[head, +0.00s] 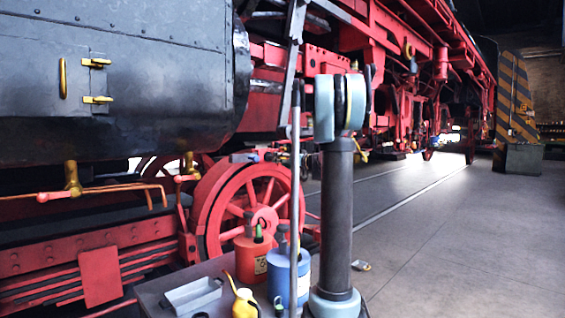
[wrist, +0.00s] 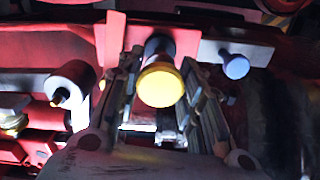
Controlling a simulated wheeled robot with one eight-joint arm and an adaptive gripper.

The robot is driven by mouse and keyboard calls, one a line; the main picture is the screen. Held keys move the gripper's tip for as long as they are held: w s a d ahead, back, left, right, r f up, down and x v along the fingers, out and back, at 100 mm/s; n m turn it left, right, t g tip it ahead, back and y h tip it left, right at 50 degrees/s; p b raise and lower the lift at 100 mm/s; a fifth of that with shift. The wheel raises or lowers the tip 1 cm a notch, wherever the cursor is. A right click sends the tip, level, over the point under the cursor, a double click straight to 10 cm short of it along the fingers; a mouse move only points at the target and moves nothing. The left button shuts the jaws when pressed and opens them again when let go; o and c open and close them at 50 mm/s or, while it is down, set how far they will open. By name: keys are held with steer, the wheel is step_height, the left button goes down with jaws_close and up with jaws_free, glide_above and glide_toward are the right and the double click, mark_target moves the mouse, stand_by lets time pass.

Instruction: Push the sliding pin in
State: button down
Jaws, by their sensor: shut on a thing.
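The sliding pin appears to be the round yellow-faced knob (wrist: 160,86) in the middle of the wrist view, with a dark shank running back to a red plate. My gripper (wrist: 161,103) has one finger on each side of the knob and is shut on it. The contact of the fingertips is partly hidden by the knob. In the head view my arm stands in front of the locomotive; I cannot make out the gripper or the pin there.
In the wrist view, a dark cylinder (wrist: 71,84) sits left of the knob and a blue-ended pin (wrist: 235,66) right of it. In the head view, a bench holds a red can (head: 252,258), a blue can (head: 287,275) and a grey tray (head: 193,296). Floor at right is open.

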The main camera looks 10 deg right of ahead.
steer(key=shift+x, duration=2.65)
steer(key=c, duration=1.1)
jaws_free()
steer(key=shift+w+d, duration=0.1)
steer(key=shift+o, duration=0.2)
steer(key=v, duration=1.2)
